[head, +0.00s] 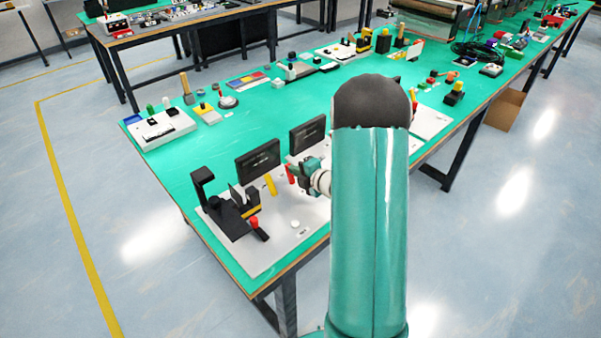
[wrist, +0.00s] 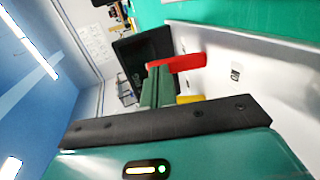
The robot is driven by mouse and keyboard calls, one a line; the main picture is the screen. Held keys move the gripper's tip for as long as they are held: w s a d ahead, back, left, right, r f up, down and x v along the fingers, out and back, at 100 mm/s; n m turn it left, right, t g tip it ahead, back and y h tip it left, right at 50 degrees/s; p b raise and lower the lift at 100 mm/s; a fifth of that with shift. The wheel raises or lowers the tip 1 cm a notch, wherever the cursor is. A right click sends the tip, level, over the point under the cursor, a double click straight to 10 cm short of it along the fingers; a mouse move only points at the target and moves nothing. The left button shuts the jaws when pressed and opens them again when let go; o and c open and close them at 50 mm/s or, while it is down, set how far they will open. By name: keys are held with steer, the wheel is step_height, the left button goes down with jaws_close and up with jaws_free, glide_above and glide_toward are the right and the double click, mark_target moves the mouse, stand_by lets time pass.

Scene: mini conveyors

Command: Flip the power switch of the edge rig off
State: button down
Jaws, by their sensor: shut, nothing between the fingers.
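The edge rig is a pale plate (head: 262,262) at the near end of the green table, carrying levers, a black fixture and panels. An upright red lever (head: 290,174) stands beside a yellow lever (head: 270,185); I cannot tell which part is the power switch. My gripper (head: 303,172) is shut and empty, right beside the red lever. In the wrist view the shut green fingers (wrist: 156,72) point at the red lever (wrist: 178,63), close to or touching it. The yellow lever (wrist: 190,99) shows partly behind the fingers. My arm hides the plate's right side.
A black panel (head: 258,160) stands behind the levers, with another black panel (head: 307,134) further right. A black fixture (head: 228,212) and a red-topped lever (head: 255,225) are at the left. A white switch box (head: 160,128) sits beyond. Green tabletop between them is clear.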

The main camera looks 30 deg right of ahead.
steer(key=shift+w+a+g, duration=0.2)
steer(key=shift+w+g, duration=0.4)
steer(key=shift+w, duration=0.15)
steer(key=shift+w+r, duration=0.1)
steer(key=shift+w, duration=0.15)
steer(key=shift+a, duration=0.1)
steer(key=shift+f, duration=0.2)
steer(key=shift+s+f, duration=0.4)
steer(key=shift+s, duration=0.35)
